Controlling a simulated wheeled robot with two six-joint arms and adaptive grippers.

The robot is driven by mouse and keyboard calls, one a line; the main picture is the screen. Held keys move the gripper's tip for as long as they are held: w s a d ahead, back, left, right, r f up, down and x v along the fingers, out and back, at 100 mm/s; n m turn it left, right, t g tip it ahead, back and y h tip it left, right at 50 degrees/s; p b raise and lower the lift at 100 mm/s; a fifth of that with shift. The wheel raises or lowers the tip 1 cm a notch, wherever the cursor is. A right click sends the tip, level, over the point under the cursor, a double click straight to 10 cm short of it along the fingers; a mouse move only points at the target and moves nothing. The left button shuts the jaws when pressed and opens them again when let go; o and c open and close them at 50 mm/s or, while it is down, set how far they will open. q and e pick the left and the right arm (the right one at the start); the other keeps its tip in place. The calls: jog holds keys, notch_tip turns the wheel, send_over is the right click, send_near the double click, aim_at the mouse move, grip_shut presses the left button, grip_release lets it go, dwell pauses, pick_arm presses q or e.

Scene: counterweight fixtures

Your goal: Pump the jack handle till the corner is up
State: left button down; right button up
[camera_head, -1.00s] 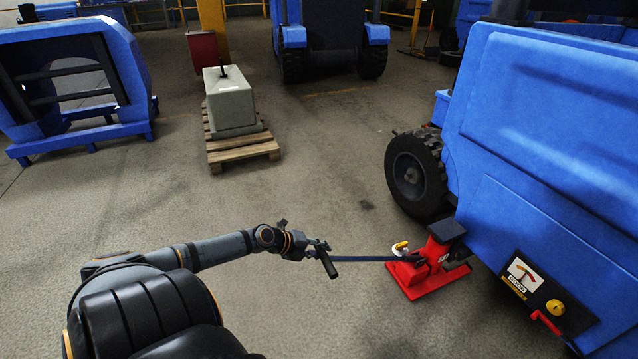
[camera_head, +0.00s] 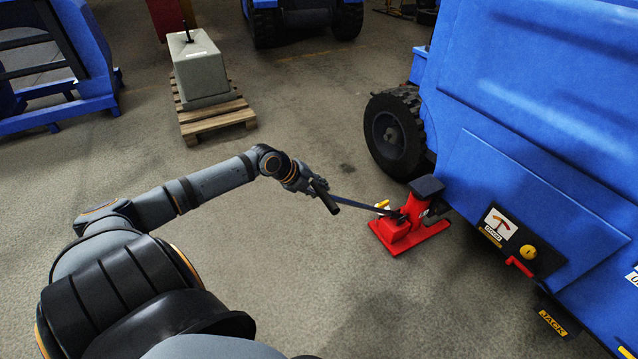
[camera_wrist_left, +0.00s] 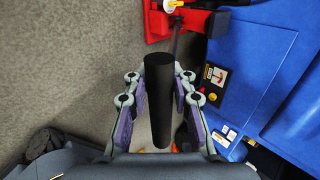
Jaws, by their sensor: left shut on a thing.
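The red jack (camera_head: 400,232) stands on the floor at the blue machine's lower corner, with its dark top pad under the edge; I cannot tell whether the pad touches. Its handle (camera_head: 362,204) is a dark bar that slopes up to the left and ends in a black grip (camera_head: 325,197). My left gripper (camera_head: 318,190) is at that grip. In the left wrist view the black grip (camera_wrist_left: 159,95) lies between the two fingers of the left gripper (camera_wrist_left: 160,105), which is shut on it. The blue machine (camera_head: 530,130) fills the right side. My right gripper is not in view.
A gauge plate (camera_head: 501,223), a yellow knob (camera_head: 528,252) and a red lever (camera_head: 519,267) sit on the machine's side. A wheel (camera_head: 392,135) stands behind the jack. A grey block (camera_head: 202,70) rests on a wooden pallet (camera_head: 215,120). The floor between is clear.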

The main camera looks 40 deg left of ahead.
pick_arm(q)
jog(key=shift+w+d+r, duration=0.1)
jog(key=shift+r, duration=0.15)
jog(key=w+d+r+g+y+p, duration=0.1)
jog(key=w+d+r+g+p, duration=0.1)
jog(key=w+r, duration=0.5)
jog(key=shift+w+d+r+g, duration=0.3)
jog(key=shift+w+d+g, duration=0.1)
jog(key=shift+d, duration=0.1)
